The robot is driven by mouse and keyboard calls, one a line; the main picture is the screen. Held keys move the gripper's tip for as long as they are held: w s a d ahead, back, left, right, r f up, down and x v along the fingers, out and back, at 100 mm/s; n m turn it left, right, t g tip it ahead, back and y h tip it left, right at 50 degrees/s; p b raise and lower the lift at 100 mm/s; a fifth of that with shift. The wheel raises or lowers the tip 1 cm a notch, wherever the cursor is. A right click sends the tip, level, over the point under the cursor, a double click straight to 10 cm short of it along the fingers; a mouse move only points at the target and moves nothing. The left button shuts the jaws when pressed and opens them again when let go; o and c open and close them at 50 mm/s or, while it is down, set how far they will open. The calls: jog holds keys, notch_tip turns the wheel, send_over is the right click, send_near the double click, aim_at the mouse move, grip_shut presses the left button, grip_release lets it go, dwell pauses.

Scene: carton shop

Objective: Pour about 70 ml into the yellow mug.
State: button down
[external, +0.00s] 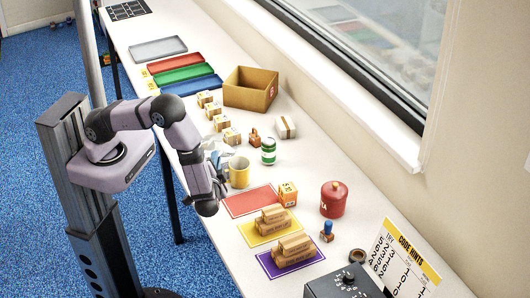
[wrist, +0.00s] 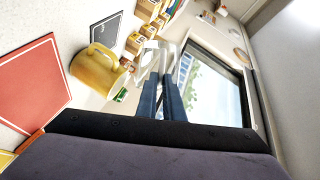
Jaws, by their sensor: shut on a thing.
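The yellow mug (external: 239,173) stands upright on the table just right of my gripper in the external view. In the wrist view the yellow mug (wrist: 96,72) is left of the fingers, its handle towards the top. My gripper (wrist: 170,85) is shut on a clear, see-through container (wrist: 164,58), held beside the mug and apart from it in the wrist view. In the external view my gripper (external: 217,162) and the container are partly hidden by the arm. How much liquid the container holds, and what is inside the mug, I cannot tell.
A green-and-white can (external: 268,151) stands behind the mug. A red mat (external: 250,201) lies in front, with a small carton (external: 287,194) and a red canister (external: 333,199) beyond it. Several small cartons (external: 231,136) line the table towards an open cardboard box (external: 250,89).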

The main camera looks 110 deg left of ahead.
jog(key=shift+w+f+m+b, duration=0.25)
jog(key=shift+w+m+b, duration=0.1)
jog(key=shift+b, duration=0.1)
jog(key=shift+w+f, duration=0.1)
jog(key=shift+w, duration=0.1)
jog(key=shift+s+b, duration=0.1)
jog(key=shift+b, duration=0.25)
jog(key=shift+m+g+y, duration=0.3)
jog(key=shift+m, duration=0.05)
dwell(0.4)
jog(key=shift+w+d+m+p, duration=0.1)
jog(key=shift+w+m+p, duration=0.1)
jog(key=shift+m+p, duration=0.2)
jog(key=shift+s, duration=0.1)
